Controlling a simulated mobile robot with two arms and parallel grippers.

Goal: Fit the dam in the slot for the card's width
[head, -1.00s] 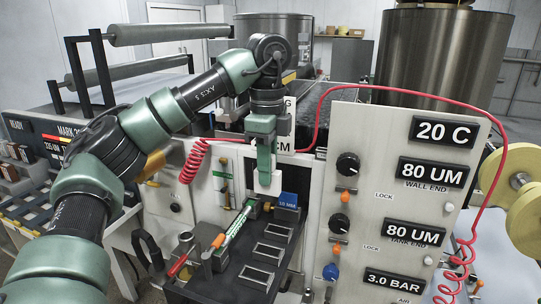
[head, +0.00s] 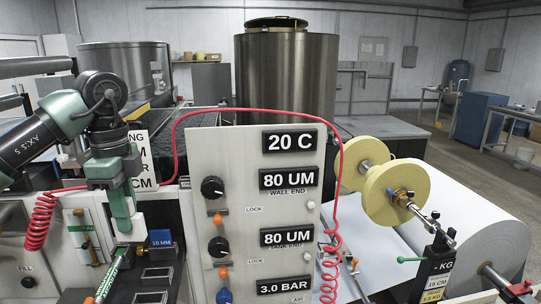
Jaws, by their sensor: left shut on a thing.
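My left gripper (head: 122,222) is at the lower left of the head view, pointing down and shut on a white piece (head: 124,229). I cannot tell whether the white piece sits in a slot. My right gripper is not in view.
A dark tray (head: 147,297) with rectangular recesses lies below the gripper. A control panel (head: 241,181) with knobs and displays stands close on the right. A red hose (head: 250,107) arches over it. A paper roll (head: 478,215) and yellow discs (head: 397,195) are further right.

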